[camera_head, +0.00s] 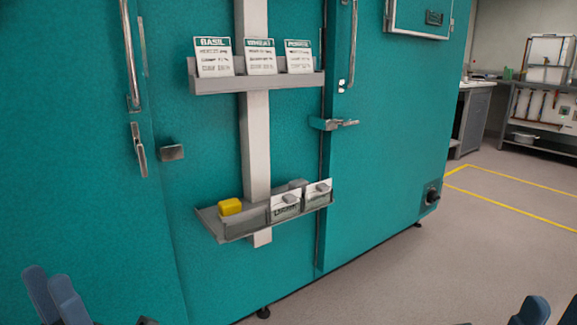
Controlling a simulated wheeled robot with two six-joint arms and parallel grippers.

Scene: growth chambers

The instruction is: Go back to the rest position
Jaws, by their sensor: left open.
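My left gripper (52,292) is at the bottom left corner, in front of the teal chamber wall. Its two dark blue-grey fingers stand apart with nothing visible between them. At the bottom right, dark blue-grey parts of my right gripper (548,312) just enter the picture. Most of it is cut off, so its jaws cannot be judged. Both grippers are well apart from the shelves.
Teal growth chambers (400,130) fill the left and middle. An upper rack (215,86) holds three printed cards. A lower grey shelf (232,232) holds a yellow block (230,207) and small labelled bins (285,206). Open floor (470,250) lies right.

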